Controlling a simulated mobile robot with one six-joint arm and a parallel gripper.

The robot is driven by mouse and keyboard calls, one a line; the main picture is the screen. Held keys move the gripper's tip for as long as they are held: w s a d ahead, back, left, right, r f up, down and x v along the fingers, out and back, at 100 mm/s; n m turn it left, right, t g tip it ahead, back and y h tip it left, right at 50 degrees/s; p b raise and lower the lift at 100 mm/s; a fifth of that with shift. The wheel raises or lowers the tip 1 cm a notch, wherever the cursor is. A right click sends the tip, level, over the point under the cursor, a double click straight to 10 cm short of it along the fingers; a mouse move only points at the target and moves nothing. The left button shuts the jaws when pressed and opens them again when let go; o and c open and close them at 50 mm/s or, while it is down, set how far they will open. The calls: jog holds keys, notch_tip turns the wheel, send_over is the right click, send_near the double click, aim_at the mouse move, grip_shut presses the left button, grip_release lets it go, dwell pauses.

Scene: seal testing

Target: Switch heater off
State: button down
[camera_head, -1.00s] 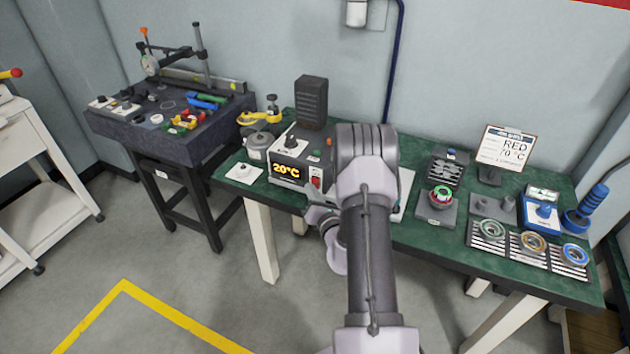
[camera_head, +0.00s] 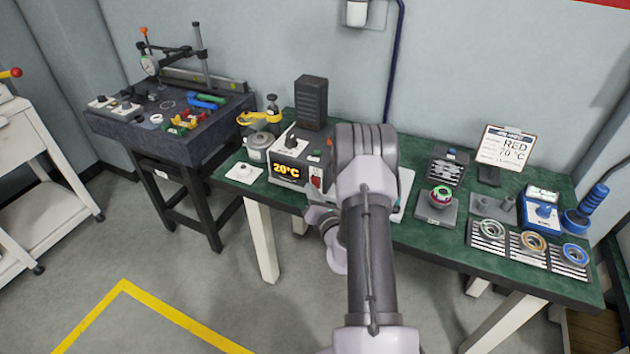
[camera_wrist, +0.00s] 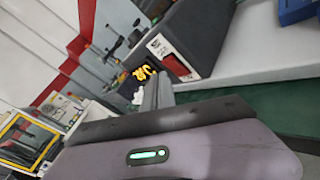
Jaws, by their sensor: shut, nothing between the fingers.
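The heater (camera_head: 287,157) is a grey box on the green bench, with an orange 20°C display (camera_head: 287,171) on its front. A red switch (camera_head: 316,180) is at the right of that front, close to my arm. In the wrist view the heater's front is tilted, with the display digits (camera_wrist: 143,73) partly cut off and the red switch (camera_wrist: 176,66) just beyond my fingers. My gripper (camera_wrist: 157,90) is shut and empty, pointing at the front near the switch. A gap or contact cannot be told. In the head view my arm hides the fingertips.
A dark finned block (camera_head: 311,101) stands behind the heater. The floor in front is clear.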

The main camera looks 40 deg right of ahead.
jog(key=shift+d, duration=0.1)
dwell(0.5)
jog(key=shift+w+d, duration=0.2)
jog(key=shift+d, duration=0.1)
jog(key=shift+w+d, duration=0.1)
jog(key=shift+d, duration=0.15)
dwell(0.5)
jog(key=shift+s+a, duration=0.3)
jog(key=shift+a, duration=0.35)
jog(key=a, duration=0.1)
jog(key=s+a, duration=0.1)
jog(key=a, duration=0.1)
jog(key=s+a+b, duration=0.1)
jog(key=shift+a+f, duration=0.3)
jog(key=shift+f, duration=0.05)
jog(key=shift+w, duration=0.1)
dwell(0.4)
